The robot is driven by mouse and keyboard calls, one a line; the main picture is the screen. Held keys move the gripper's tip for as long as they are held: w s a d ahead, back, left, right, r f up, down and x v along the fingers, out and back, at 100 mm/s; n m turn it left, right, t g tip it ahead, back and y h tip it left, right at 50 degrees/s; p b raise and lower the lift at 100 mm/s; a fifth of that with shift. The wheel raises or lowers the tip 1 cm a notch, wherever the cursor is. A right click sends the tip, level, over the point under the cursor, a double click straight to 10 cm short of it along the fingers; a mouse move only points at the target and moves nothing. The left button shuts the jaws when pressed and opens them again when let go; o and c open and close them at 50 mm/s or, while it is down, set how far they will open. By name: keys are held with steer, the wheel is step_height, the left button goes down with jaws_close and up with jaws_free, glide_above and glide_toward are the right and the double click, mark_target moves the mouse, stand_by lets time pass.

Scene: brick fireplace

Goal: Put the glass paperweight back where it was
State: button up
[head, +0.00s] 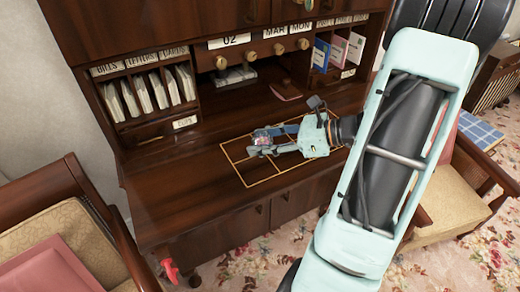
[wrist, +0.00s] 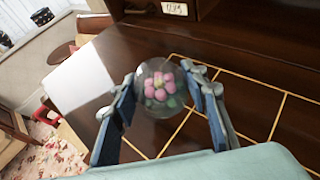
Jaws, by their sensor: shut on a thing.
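The glass paperweight (wrist: 161,80) is a clear ball with a pink flower and green leaves inside. My gripper (wrist: 161,100) is shut on it, one finger on each side, in the wrist view. In the head view the paperweight (head: 261,136) shows small between the fingertips of my gripper (head: 263,143), over the left part of a gold-lined grid (head: 243,178) on the dark wooden desk (head: 180,205). I cannot tell whether the paperweight touches the desk top.
Letter slots (head: 145,95) stand at the desk's back left. A calendar (head: 238,40) and a book slot (head: 335,50) are at the back. A red-brown item (head: 285,91) lies near the back. Chairs flank the desk. The desk's left part is clear.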

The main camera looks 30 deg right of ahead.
mark_target(260, 157)
steer(key=shift+w+f, duration=0.35)
steer(key=shift+f, duration=0.05)
steer(key=f, duration=0.3)
steer(key=shift+w, duration=0.25)
steer(key=shift+f, duration=0.25)
steer(key=shift+f, duration=0.1)
steer(key=shift+f, duration=0.15)
steer(key=o, duration=1.4)
